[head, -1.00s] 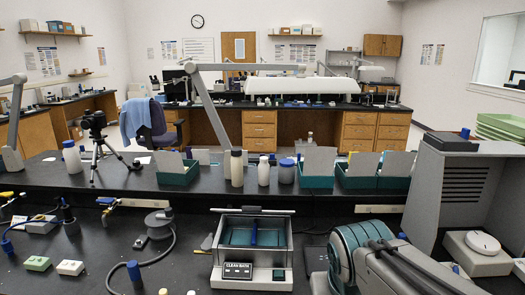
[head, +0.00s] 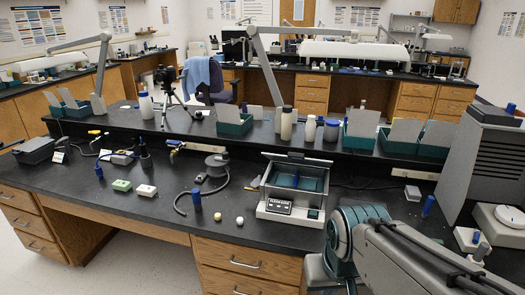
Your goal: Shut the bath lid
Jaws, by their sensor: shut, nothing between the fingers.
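The bath (head: 290,208) is a light grey box with a dark "CLEAN BATH" label on its front. It stands on the black bench right of the middle in the head view. Its lid (head: 287,157) stands raised along the back edge, so the bath is open. The teal inside shows, with a blue item in it. My arm's grey and teal links fill the lower right, in front of and to the right of the bath. My gripper's fingers do not show.
White bottles and teal trays line the raised shelf behind. A grey cabinet (head: 488,165) stands at the right.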

